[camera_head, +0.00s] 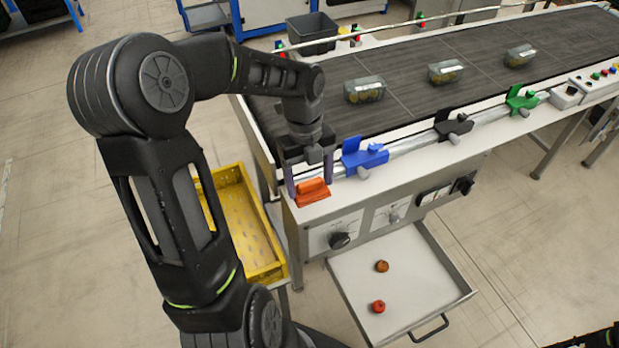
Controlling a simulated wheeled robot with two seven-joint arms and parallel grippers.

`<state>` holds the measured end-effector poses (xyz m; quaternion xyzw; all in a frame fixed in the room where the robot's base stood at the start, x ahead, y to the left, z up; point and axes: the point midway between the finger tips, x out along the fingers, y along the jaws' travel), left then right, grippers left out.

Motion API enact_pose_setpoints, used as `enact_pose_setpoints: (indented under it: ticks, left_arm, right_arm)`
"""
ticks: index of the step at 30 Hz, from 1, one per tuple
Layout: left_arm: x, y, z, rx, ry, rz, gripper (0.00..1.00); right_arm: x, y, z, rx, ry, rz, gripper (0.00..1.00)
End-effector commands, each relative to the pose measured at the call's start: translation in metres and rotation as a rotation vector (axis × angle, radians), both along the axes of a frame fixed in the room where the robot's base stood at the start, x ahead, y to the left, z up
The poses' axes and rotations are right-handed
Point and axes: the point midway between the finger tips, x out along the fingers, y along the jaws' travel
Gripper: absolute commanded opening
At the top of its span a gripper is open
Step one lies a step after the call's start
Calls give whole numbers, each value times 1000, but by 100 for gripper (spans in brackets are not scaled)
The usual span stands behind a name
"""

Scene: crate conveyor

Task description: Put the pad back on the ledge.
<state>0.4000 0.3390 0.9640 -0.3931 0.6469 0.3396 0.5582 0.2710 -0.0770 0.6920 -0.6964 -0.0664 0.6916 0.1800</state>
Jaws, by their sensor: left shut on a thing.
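The orange pad (313,195), a block with a raised grip, is at the left end of the white ledge (345,190) along the conveyor's front. My left gripper (311,183) points down over the pad, one finger on each side, and is shut on it. The pad is at or just above the ledge surface; I cannot tell whether it touches. My right gripper is not in view.
Blue (364,157), black (453,126) and green (522,100) clamps line the rail right of the pad. Clear punnets (365,90) sit on the dark belt (420,75). An open drawer (350,285) holds two small round items. A yellow crate (270,270) stands left.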

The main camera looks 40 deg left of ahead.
Motion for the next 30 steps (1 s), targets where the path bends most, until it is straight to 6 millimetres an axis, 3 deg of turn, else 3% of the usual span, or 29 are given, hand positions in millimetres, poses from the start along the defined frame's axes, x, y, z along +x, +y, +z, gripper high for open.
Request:
enact_pose_setpoints:
  ticks: [3,9,30]
  left_arm:
    - [0,0,-19,0,0,1,25]
    - [0,0,-33,0,0,0,25]
    - [0,0,-38,0,0,0,25]
  right_arm:
    - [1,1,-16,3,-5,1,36]
    - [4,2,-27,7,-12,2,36]
    - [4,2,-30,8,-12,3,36]
